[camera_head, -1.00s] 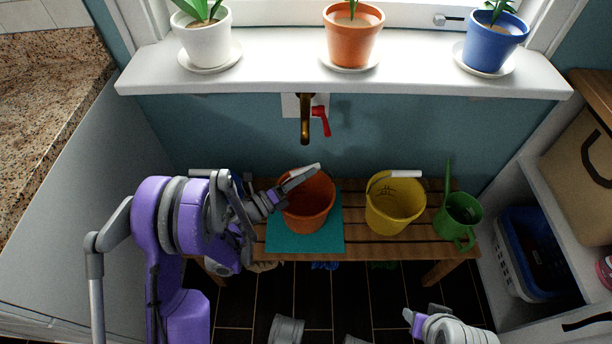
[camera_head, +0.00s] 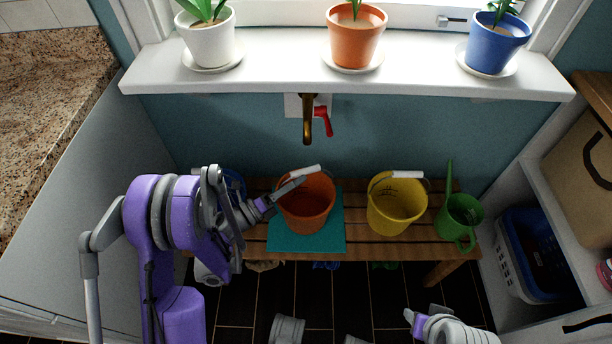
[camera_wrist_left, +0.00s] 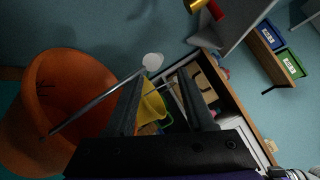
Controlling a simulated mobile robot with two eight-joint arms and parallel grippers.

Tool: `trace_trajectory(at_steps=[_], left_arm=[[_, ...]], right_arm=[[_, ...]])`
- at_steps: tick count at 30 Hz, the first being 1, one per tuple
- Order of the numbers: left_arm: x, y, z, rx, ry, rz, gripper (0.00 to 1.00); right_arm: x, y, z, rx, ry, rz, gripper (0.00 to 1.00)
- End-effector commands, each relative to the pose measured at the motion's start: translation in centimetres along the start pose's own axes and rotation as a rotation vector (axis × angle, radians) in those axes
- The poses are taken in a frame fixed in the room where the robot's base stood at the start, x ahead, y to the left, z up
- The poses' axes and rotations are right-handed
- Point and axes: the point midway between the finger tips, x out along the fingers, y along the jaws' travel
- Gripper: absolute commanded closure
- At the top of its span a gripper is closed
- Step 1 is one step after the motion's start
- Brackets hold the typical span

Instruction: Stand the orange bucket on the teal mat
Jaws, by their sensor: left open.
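The orange bucket (camera_head: 309,208) stands upright on the teal mat (camera_head: 290,244), which lies on the slatted bench. Its handle, with a white grip (camera_head: 305,171), is at the back of the rim. My left gripper (camera_head: 288,189) is open, its fingers by the bucket's upper left rim. In the left wrist view, the orange bucket (camera_wrist_left: 72,95) is left of the open fingers (camera_wrist_left: 160,95), and its handle runs toward them. Nothing shows held between the fingers. My right gripper (camera_head: 412,322) is at the lower right, away from the bench; its jaws are unclear.
A yellow bucket (camera_head: 397,208) and a green watering can (camera_head: 460,218) stand to the right on the bench (camera_head: 355,240). A brass tap (camera_head: 308,125) with a red lever hangs above. The windowsill (camera_head: 270,77) holds potted plants. A blue item sits behind my left arm.

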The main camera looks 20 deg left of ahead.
Motion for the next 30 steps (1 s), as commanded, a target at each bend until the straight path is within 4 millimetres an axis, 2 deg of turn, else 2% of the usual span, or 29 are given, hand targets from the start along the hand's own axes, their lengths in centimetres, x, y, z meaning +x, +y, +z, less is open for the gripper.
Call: trace_trajectory(at_steps=[3, 7, 10, 15, 17, 20, 25, 28, 30], left_arm=[[-2.9, 0.1, 0.1, 0.003, -0.003, 0.003, 0.46], [-5.3, 0.1, 0.1, 0.001, -0.003, 0.003, 0.46], [-6.7, 0.4, 0.0, 0.001, -0.002, 0.003, 0.46], [-7.4, -0.1, 0.5, -0.014, -0.020, 0.004, 0.46], [-7.0, -0.8, 1.6, -0.043, -0.062, 0.009, 0.46], [-5.7, -2.5, 4.7, -0.148, -0.193, 0.029, 0.46], [-4.7, -5.0, 10.6, -0.473, -0.519, 0.088, 0.46], [-5.5, -5.5, 12.0, -0.703, -0.702, 0.137, 0.46], [-6.5, -5.5, 11.8, -0.872, -0.821, 0.182, 0.46]], right_arm=[[-0.1, 0.0, 0.0, 0.000, 0.000, 0.000, 0.51], [-0.1, 0.0, 0.0, 0.000, 0.000, 0.000, 0.51], [1.2, 0.0, 0.3, 0.000, -0.003, 0.000, 0.51], [1.6, 0.0, 0.4, 0.000, -0.003, 0.000, 0.51], [1.6, 0.0, 0.4, 0.000, -0.003, 0.000, 0.51], [1.6, 0.0, 0.3, 0.000, -0.003, 0.000, 0.51], [1.6, 0.0, 0.3, 0.000, -0.003, 0.000, 0.51], [1.6, 0.0, 0.3, 0.000, -0.003, 0.000, 0.51], [1.6, 0.0, 0.3, 0.000, -0.003, 0.000, 0.51]])
